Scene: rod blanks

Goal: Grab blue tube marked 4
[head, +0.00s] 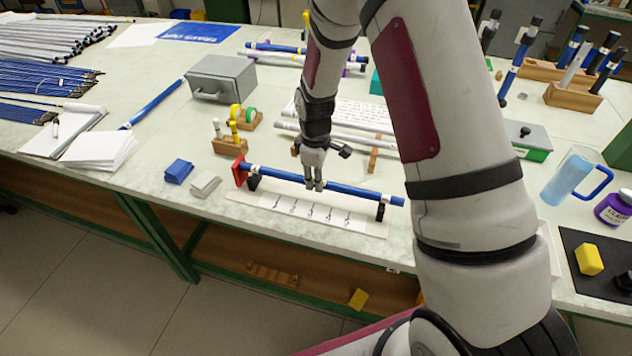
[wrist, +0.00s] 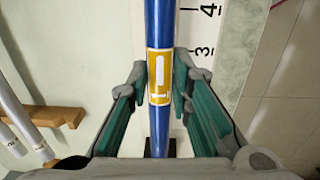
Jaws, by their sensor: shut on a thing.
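A long blue tube (head: 345,191) lies across black supports above a white marked strip (head: 262,198), its left end at a red plate (head: 239,171). My gripper (head: 316,185) reaches down onto the tube near its middle. In the wrist view, my gripper (wrist: 160,90) has its green-padded fingers on both sides of the blue tube (wrist: 159,25), shut on it. An orange label (wrist: 159,76) on the tube between the fingers carries a white mark that looks like a 1, not a 4. Figures 3 and 4 are on the strip (wrist: 197,40) beside the tube.
Another blue tube (head: 155,103) lies further left. A grey box (head: 222,79), blue block (head: 178,171) and grey block (head: 205,183) stand left of the strip. Pale rods lie behind it. A blue pitcher (head: 574,177) and purple jar (head: 614,208) stand at the right.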

